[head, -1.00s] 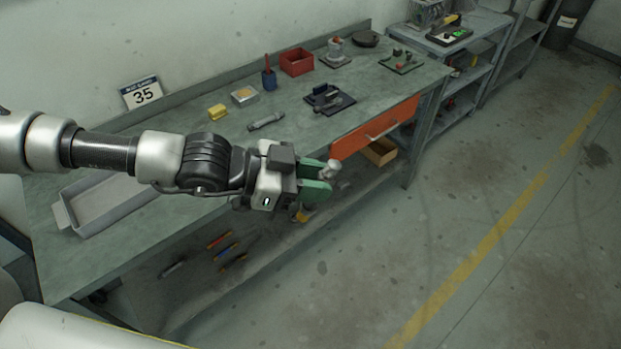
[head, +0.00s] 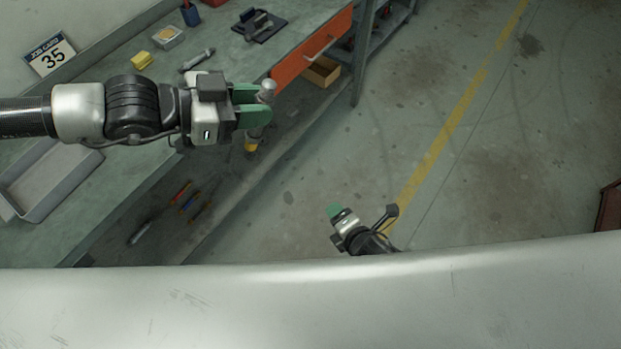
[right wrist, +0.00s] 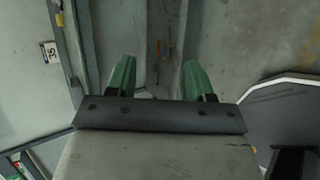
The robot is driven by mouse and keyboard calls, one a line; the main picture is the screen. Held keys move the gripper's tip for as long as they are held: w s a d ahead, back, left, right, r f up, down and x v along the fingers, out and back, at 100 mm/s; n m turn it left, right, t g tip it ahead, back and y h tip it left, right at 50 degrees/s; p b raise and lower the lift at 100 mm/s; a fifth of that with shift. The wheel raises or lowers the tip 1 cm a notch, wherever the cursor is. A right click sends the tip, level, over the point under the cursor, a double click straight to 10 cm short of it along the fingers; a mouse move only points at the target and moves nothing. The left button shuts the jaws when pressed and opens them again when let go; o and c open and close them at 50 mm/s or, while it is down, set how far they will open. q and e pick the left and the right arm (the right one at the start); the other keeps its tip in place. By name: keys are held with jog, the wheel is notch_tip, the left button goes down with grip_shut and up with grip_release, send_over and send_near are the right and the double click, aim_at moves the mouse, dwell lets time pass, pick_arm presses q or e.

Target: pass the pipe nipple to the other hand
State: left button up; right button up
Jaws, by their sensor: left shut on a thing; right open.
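My left gripper (head: 256,106), with green fingers, is shut on the pipe nipple (head: 267,88), a small grey metal piece whose top end shows above the fingertips. It is held in the air just in front of the bench; the part between the fingers is hidden. My right gripper (head: 334,211) is low in the head view, over the floor and well apart from the nipple. In the right wrist view its two green fingers (right wrist: 156,78) are spread with nothing between them.
The workbench (head: 225,60) has an orange drawer front (head: 312,48), with a wooden box (head: 322,71) below. A grey tray (head: 50,180), a yellow block (head: 141,61) and a grey cylindrical part (head: 197,60) lie on top. Tools (head: 190,200) lie on the lower shelf. Floor to the right is open.

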jog(key=a+r+n+t+y, duration=0.1)
jog(key=a+r+n+y, duration=0.2)
jog(key=r, duration=0.5)
jog(key=a+r+n+t, duration=0.1)
jog(key=a+r+n, duration=0.25)
jog(key=r, duration=0.35)
jog(key=n+t+y, duration=0.3)
jog(key=n, duration=0.5)
send_near(261, 130)
jog(key=x, duration=0.9)
jog(key=shift+w+a, duration=0.15)
jog(key=c, duration=0.7)
pick_arm(q)
jog(key=o, duration=1)
pick_arm(e)
grip_shut()
pick_arm(q)
jog(key=shift+a+r, duration=0.1)
